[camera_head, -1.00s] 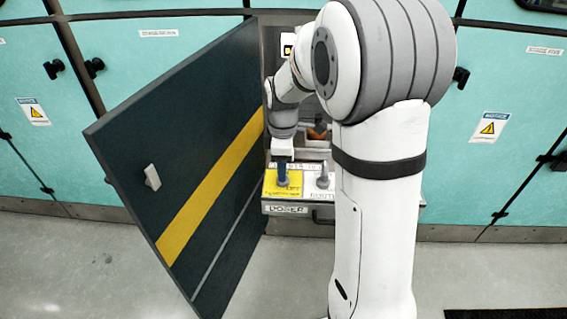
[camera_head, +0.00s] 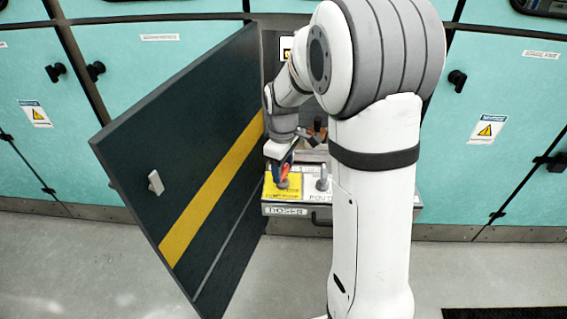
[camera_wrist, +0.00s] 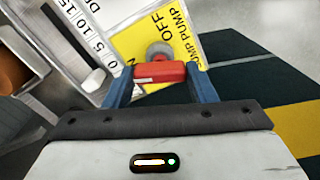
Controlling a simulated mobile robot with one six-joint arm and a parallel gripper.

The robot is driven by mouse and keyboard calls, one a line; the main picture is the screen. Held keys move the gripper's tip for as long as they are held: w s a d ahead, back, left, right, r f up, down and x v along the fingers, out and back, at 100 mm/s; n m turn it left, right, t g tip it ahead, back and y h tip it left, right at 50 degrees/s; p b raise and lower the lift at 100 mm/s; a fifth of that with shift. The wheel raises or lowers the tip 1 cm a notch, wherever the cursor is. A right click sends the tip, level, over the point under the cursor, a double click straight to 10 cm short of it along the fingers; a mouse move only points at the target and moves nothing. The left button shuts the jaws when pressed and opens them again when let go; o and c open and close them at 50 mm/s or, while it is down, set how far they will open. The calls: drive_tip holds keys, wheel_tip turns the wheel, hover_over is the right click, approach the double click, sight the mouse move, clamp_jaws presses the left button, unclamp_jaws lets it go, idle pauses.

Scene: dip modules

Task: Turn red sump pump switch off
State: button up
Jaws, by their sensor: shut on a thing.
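The red sump pump switch (camera_wrist: 160,72) sits on a grey round base in front of a yellow label plate (camera_wrist: 134,46) that reads "OFF" and "SUMP PUMP". My gripper (camera_wrist: 160,80) is shut on the red switch, with one blue finger on each side of it in the wrist view. In the head view my gripper (camera_head: 285,165) reaches down to the yellow plate (camera_head: 270,194) at the left of the panel, and a bit of red shows there. My arm hides part of the panel's right side.
A dark door (camera_head: 190,150) with a yellow stripe stands open close to the left of my gripper. A second grey switch (camera_head: 322,180) stands on a white plate just to the right. A drawer front labelled "DOSER" (camera_head: 288,211) lies below.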

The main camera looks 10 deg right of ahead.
sight(283, 169)
drive_tip(key=m+p, duration=0.2)
drive_tip(key=m, duration=0.5)
drive_tip(key=m+p, duration=0.1)
drive_tip(key=m, duration=0.5)
drive_tip(key=shift+m, duration=0.3)
idle(0.4)
drive_tip(key=o, duration=1)
drive_tip(key=shift+r+p, duration=0.85)
drive_tip(key=shift+r, duration=3.05)
